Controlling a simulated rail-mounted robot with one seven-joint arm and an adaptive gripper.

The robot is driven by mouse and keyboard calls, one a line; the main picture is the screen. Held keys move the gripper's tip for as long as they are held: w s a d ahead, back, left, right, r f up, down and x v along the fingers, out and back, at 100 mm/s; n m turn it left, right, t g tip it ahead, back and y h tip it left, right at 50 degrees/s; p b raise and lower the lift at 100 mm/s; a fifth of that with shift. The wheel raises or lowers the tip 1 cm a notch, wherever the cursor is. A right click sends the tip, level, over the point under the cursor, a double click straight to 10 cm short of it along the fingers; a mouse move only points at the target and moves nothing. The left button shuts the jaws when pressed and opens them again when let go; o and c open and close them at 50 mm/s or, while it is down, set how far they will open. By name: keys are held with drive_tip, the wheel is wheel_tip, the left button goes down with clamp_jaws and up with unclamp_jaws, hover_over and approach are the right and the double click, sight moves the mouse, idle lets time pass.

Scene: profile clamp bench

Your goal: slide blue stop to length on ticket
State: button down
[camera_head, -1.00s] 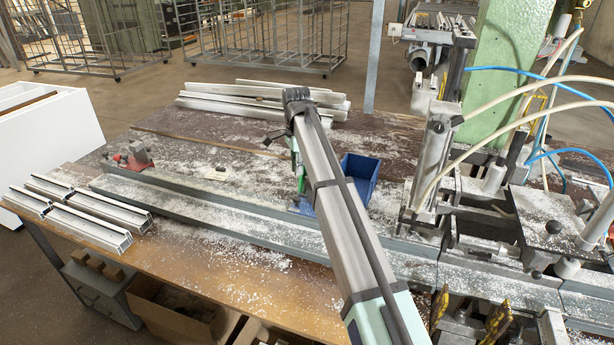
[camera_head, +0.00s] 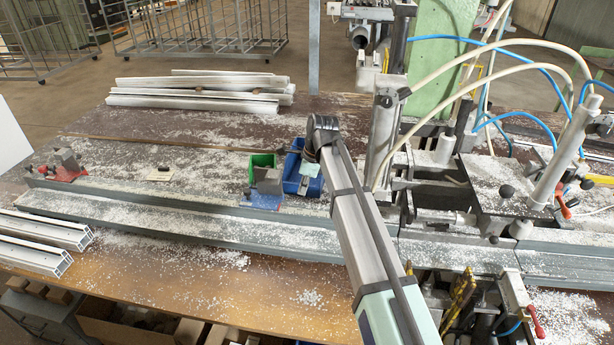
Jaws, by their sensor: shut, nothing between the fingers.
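The blue stop is a grey block on a blue base plate (camera_head: 263,201), standing on the long grey rail (camera_head: 180,192) left of the clamp. A similar stop with a red base (camera_head: 62,170) stands near the rail's left end. My arm reaches in from the bottom right and bends at a dark joint. Beyond it, a pale part and a small dark end, my gripper (camera_head: 303,186), show in front of the blue bin, right of the blue stop and apart from it. The gripper looks shut and empty; its fingertips are too small to make out. I cannot read any ticket.
A green bin (camera_head: 262,160) and a blue bin (camera_head: 291,172) stand behind the rail. A small pale card (camera_head: 159,174) with a dark item lies between the stops. Profiles are stacked behind (camera_head: 200,95) and at front left (camera_head: 40,240). The clamp (camera_head: 382,135) and hoses crowd the right.

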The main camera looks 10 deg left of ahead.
sight(283, 202)
drive_tip(key=x, duration=0.2)
drive_tip(key=p+x, duration=0.1)
drive_tip(key=x, duration=0.1)
drive_tip(key=shift+a, duration=0.25)
drive_tip(key=shift+a+p, duration=0.7)
drive_tip(key=shift+a, duration=0.45)
drive_tip(key=shift+s+a+f, duration=0.1)
drive_tip(key=shift+a, duration=0.5)
drive_tip(key=shift+a, duration=0.1)
drive_tip(key=shift+a, duration=0.4)
